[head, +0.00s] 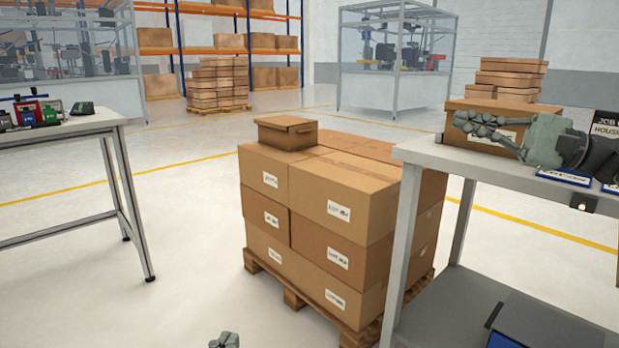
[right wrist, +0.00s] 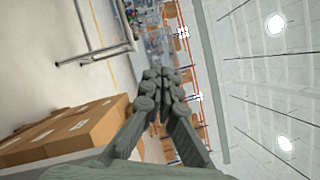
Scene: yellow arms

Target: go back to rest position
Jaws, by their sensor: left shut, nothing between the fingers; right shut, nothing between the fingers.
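My right gripper (head: 463,120) comes in from the right of the head view, above the right workbench (head: 430,152), with its fingers pointing left. It is shut and empty. In the right wrist view its grey fingers (right wrist: 160,78) lie close together with nothing between them. My left gripper (head: 224,341) shows only as a small grey piece at the bottom edge of the head view, low over the floor. It is shut and holds nothing visible; most of it is out of frame.
A pallet (head: 290,292) stacked with cartons (head: 345,205) stands in the middle, close to the right workbench. A left table (head: 70,130) carries small coloured items. A dark blue bin (head: 545,325) sits on the workbench's lower shelf. Floor between the left table and pallet is clear.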

